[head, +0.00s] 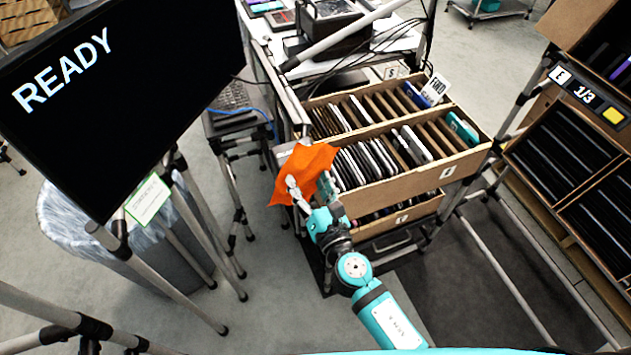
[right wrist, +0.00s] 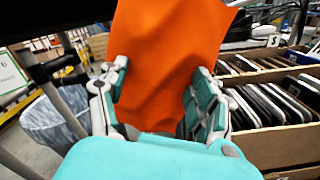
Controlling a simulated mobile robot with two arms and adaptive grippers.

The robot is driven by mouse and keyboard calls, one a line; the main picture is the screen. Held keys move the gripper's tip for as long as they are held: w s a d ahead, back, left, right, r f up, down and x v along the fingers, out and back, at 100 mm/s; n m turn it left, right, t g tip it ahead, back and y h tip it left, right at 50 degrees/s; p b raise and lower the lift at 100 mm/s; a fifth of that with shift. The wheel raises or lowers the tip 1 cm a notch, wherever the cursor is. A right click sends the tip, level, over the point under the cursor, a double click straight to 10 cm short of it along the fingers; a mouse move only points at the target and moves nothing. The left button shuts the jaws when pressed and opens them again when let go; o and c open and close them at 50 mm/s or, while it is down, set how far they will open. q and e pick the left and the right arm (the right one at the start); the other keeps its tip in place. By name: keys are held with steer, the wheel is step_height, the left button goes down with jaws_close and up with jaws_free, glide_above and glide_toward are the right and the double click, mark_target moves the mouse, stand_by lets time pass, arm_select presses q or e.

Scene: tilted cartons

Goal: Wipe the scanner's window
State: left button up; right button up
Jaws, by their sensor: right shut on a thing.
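An orange cloth (head: 310,165) hangs from my right gripper (head: 294,188) in the head view, left of the carton's front corner. In the right wrist view the cloth (right wrist: 168,55) stands between the two fingers of the gripper (right wrist: 155,95), which is shut on it. The cloth hides what lies behind it. I cannot pick out the scanner's window for sure. A dark boxy device (head: 330,25) sits on the white table at the top of the head view; whether it is the scanner I cannot tell. My left gripper is not in view.
A tilted carton (head: 440,172) of upright thin devices stands right of the cloth. A black screen reading READY (head: 130,100) fills the upper left. A lined bin (head: 75,225) stands below it. Metal frame legs (head: 232,190) stand left of my gripper. A rack (head: 570,150) stands at right.

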steer(key=shift+s+a+r, duration=0.1)
steer(key=shift+s+a, duration=0.05)
steer(key=shift+a, duration=0.45)
steer(key=shift+s+a+r, duration=0.1)
steer(key=shift+s+a, duration=0.05)
steer(key=shift+a, duration=0.4)
steer(key=shift+s+f, duration=0.1)
steer(key=shift+b+v, duration=0.65)
steer(key=shift+v, duration=2.15)
steer(key=shift+f, duration=0.1)
steer(key=shift+b+v, duration=0.45)
steer(key=shift+v, duration=1.15)
